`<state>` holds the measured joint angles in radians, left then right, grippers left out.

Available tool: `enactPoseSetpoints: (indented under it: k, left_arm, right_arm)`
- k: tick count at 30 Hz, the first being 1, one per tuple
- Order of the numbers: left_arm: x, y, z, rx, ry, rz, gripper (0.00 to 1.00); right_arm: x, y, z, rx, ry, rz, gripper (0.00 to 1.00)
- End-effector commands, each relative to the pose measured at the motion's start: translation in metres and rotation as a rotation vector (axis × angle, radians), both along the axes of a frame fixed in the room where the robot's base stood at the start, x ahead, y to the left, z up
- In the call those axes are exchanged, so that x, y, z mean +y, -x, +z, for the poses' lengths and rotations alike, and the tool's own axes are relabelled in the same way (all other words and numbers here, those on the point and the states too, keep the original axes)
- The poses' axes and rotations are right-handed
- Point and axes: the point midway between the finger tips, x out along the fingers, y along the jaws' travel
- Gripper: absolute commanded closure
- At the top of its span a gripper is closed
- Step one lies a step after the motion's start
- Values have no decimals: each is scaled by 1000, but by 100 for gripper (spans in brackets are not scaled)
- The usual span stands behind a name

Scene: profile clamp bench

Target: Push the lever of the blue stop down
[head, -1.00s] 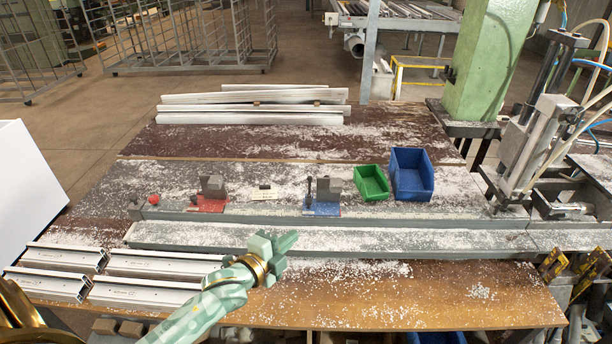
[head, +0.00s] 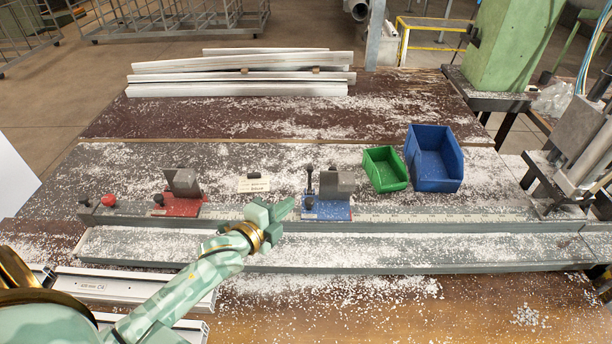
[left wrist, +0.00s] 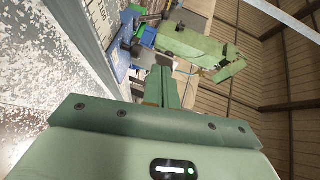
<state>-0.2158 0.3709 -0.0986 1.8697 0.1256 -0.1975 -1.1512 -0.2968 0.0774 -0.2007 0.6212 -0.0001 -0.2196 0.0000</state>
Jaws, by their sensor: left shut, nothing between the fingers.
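The blue stop (head: 325,209) sits on the grey rail, with a grey block on its blue base. Its dark lever (head: 309,182) with a round black knob stands upright at the block's left side. My left gripper (head: 286,207) is shut and empty, just left of and in front of the blue stop, apart from the lever as far as I can tell. In the left wrist view the shut fingers (left wrist: 163,82) point ahead, and the blue stop (left wrist: 112,57) shows at upper left. My right gripper is not in view.
A red stop (head: 180,205) stands on the rail (head: 430,217) to the left, with a small label (head: 253,184) between the stops. A green bin (head: 385,169) and a blue bin (head: 434,160) stand behind at right. White profiles (head: 240,88) lie at the back.

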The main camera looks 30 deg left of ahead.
Motion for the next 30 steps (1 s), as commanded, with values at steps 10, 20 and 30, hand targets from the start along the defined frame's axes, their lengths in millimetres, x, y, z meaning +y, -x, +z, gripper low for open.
enactPoseSetpoints:
  k: [10,20,30]
  left_arm:
    - [0,0,-1,0,0,0,100]
    - [-5,-36,-8,-3,1,1,100]
    - [-12,-104,-20,0,-2,1,100]
  right_arm:
    - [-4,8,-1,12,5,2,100]
    - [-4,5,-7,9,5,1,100]
    - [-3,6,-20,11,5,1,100]
